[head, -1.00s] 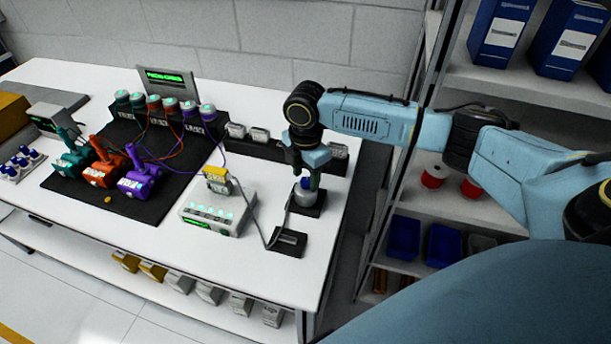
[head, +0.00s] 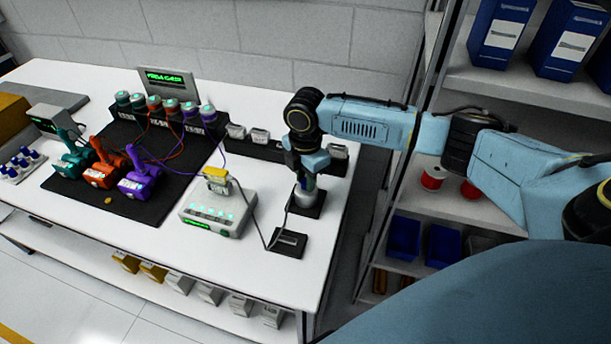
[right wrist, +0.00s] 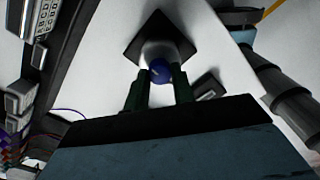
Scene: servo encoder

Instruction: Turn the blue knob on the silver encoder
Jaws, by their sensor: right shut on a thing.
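The silver encoder (head: 306,198) stands upright on a dark square base near the right end of the white table. In the right wrist view its pale body (right wrist: 163,52) sits on the black base (right wrist: 135,48). The blue knob (right wrist: 158,71) is on top of it, between the two dark green fingers. My right gripper (head: 307,184) is directly above the encoder, pointing down, with its fingers shut on the blue knob. In the head view the fingers mostly hide the knob. My left gripper is not in view.
A white box with green lights (head: 217,212) stands left of the encoder, and a small dark display (head: 288,244) lies in front of it. A dark mat (head: 105,200) holds teal, orange and purple devices. A shelf rack (head: 500,110) stands right of the table.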

